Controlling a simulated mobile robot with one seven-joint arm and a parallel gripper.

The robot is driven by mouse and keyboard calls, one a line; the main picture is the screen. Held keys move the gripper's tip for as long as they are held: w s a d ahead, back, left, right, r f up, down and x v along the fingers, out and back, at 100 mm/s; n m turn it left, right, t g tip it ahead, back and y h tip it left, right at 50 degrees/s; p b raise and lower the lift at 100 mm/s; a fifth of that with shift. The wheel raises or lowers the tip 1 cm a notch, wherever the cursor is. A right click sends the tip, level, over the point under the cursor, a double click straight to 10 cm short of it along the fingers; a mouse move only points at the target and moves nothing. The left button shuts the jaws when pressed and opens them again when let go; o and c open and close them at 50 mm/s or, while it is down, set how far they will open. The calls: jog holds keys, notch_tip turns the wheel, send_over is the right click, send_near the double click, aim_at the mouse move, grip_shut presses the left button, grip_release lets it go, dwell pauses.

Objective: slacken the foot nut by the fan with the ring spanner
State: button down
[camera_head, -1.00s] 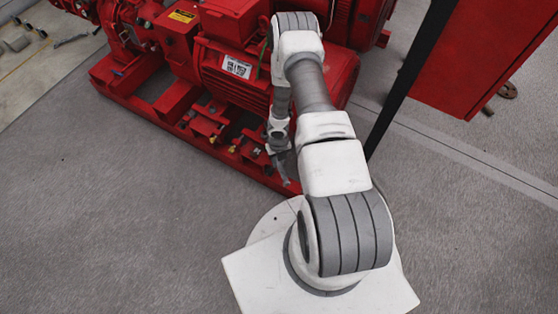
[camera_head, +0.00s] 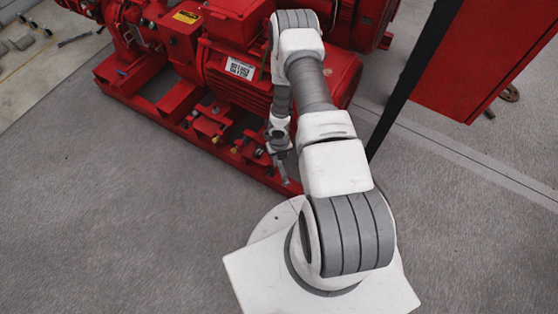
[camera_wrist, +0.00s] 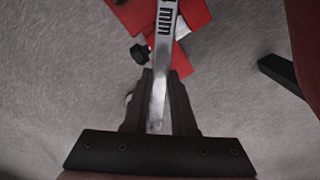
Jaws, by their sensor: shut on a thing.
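My gripper (camera_wrist: 158,95) is shut on the handle of a silver spanner (camera_wrist: 164,50). Size lettering ending in "mm" shows on the handle. The spanner runs out of the top of the wrist view, so its working end is hidden there. In the head view my gripper (camera_head: 279,150) is low beside the near side of the red motor (camera_head: 240,75), and part of the spanner (camera_head: 286,176) shows below it. A dark bolt head or nut (camera_wrist: 139,53) sits left of the spanner, by a red bracket (camera_wrist: 135,15). I cannot tell which is the foot nut by the fan.
The red pumpset stands on a red base frame (camera_head: 165,122) along the back. A black post (camera_head: 410,80) and a red cabinet (camera_head: 485,65) stand to the right. Small tools (camera_head: 75,39) lie on the floor at the upper left. The grey floor in front is clear.

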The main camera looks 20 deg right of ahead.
jog(key=shift+r+p, duration=1.2)
jog(key=shift+r, duration=0.6)
jog(key=shift+f, duration=0.1)
jog(key=shift+a+f+m+b, duration=0.15)
jog(key=shift+a+f+b, duration=0.05)
jog(key=shift+f+b, duration=0.45)
jog(key=shift+a+f+m+b, duration=0.15)
jog(key=shift+f+b, duration=0.4)
jog(key=shift+b, duration=0.2)
jog(key=shift+f+b, duration=0.5)
jog(key=shift+f, duration=0.85)
jog(key=shift+w+d+n, duration=0.1)
jog(key=shift+d+n, duration=2)
jog(key=shift+d, duration=0.7)
